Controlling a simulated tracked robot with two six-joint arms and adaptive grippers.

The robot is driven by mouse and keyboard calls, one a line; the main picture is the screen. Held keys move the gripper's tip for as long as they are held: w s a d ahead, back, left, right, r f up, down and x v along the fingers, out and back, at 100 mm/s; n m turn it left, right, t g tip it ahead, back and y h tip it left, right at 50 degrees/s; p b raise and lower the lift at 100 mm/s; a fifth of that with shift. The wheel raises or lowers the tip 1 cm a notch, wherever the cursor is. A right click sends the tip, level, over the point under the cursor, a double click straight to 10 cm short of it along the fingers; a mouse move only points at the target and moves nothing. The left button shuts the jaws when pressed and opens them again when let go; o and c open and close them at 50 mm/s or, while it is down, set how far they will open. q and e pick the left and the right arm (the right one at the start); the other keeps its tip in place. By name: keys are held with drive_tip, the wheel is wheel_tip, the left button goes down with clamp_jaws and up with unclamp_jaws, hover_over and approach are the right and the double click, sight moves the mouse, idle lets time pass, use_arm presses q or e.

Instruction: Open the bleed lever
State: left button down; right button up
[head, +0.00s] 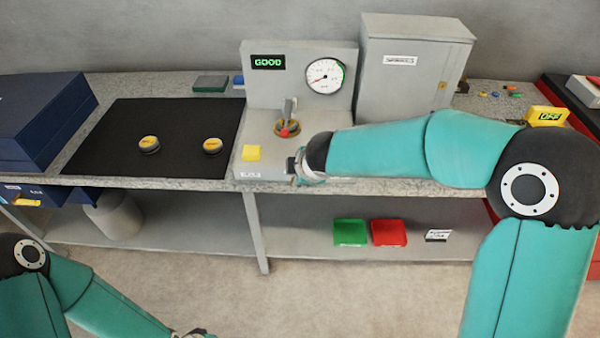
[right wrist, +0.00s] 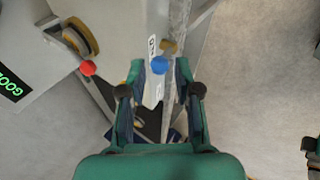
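A blue ball knob (right wrist: 160,65) shows in the right wrist view, beside a small brass-coloured part (right wrist: 168,47) at the edge of the test stand; it looks like the end of the bleed lever. My right gripper (right wrist: 160,74) is open, with a finger on each side of the blue knob and gaps visible. In the head view my right gripper (head: 298,168) is at the stand's front right, and it and the arm hide the knob. My left gripper (head: 193,334) is cut off at the bottom edge, its fingers unclear.
A grey cabinet (head: 410,75) stands behind my right arm. A black mat (head: 180,115) holds two yellow-topped discs.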

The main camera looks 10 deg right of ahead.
drive_tip(key=v, duration=1.1)
drive_tip(key=shift+f, duration=0.1)
drive_tip(key=s+d+f+m+g+p, duration=0.1)
drive_tip(key=s+d+f+g, duration=0.15)
drive_tip(key=f, duration=0.65)
drive_tip(key=s+d+f+m+g+p, duration=0.1)
drive_tip(key=s+d+f+g+p, duration=0.15)
drive_tip(key=f, duration=0.55)
drive_tip(key=s+a+f+m+y, duration=0.1)
drive_tip(key=s+a+f+m, duration=0.2)
drive_tip(key=s+f+m, duration=0.5)
drive_tip(key=s+a+f+m+g+y, duration=0.1)
drive_tip(key=s+a+f+m+y, duration=0.1)
drive_tip(key=s+f+m, duration=0.5)
drive_tip(key=shift+s+a+f+m+g+p, duration=0.3)
drive_tip(key=shift+s+a+f+m+p, duration=0.05)
drive_tip(key=shift+a+f+m, duration=0.35)
